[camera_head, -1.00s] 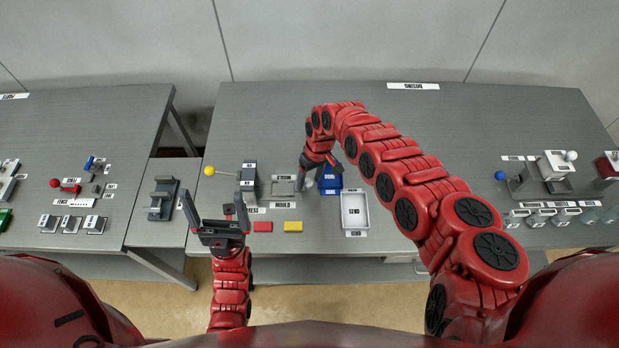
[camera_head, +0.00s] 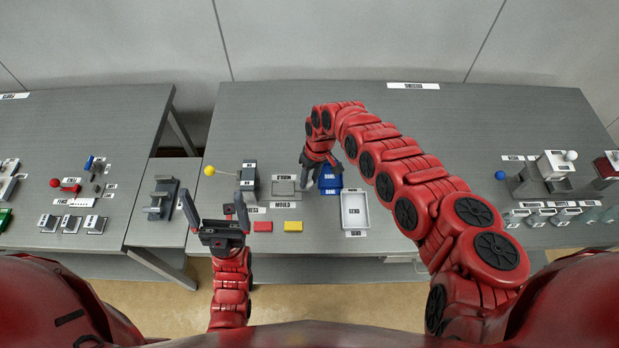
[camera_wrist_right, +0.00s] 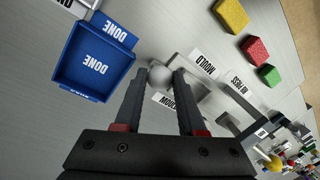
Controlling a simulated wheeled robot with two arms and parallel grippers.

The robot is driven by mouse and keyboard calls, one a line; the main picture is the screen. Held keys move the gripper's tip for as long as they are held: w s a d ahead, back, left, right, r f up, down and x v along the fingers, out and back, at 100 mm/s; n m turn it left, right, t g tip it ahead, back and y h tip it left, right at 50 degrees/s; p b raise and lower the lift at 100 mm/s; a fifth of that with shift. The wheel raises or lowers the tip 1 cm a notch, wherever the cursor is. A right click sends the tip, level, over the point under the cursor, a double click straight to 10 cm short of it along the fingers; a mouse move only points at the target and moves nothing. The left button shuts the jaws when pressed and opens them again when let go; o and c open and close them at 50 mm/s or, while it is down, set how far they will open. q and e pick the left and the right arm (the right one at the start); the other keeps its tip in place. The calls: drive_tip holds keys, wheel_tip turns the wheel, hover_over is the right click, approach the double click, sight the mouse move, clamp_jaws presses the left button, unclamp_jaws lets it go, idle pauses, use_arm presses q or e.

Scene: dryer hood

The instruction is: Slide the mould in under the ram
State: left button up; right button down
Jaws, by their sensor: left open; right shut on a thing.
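The mould (camera_head: 284,187) is a flat grey plate on the table, right of the press. The press (camera_head: 249,181) is a grey block with a lever ending in a yellow ball (camera_head: 209,171). My right gripper (camera_wrist_right: 158,80) is shut on a pale grey round knob (camera_wrist_right: 158,75) at the plate's side, between the mould and the blue tray. In the head view my right gripper (camera_head: 309,187) hides the knob. My left gripper (camera_head: 215,205) is open and empty, over the table's front edge, in front of the press. The space under the ram is not clearly visible.
The blue DONE tray (camera_wrist_right: 95,65) is close beside my right gripper. A white tray (camera_head: 355,211) stands further right. A red block (camera_head: 263,226) and a yellow block (camera_head: 293,226) lie in front of the mould. Table behind the mould is clear.

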idle(0.7)
drive_tip(key=shift+w+a+f+b, duration=0.1)
drive_tip(key=shift+a+b, duration=0.2)
drive_tip(key=b, duration=0.7)
hover_over(277, 188)
drive_tip(key=d, duration=0.1)
drive_tip(key=shift+w+f, duration=0.1)
drive_tip(key=shift+f, duration=0.05)
drive_tip(key=shift+a+b, duration=0.25)
drive_tip(key=shift+b, duration=0.1)
drive_tip(key=shift+r, duration=0.3)
drive_tip(key=c, duration=0.8)
unclamp_jaws()
drive_tip(key=shift+a, duration=0.1)
drive_tip(key=shift+c, duration=0.2)
drive_tip(key=o, duration=0.3)
drive_tip(key=shift+a, duration=0.1)
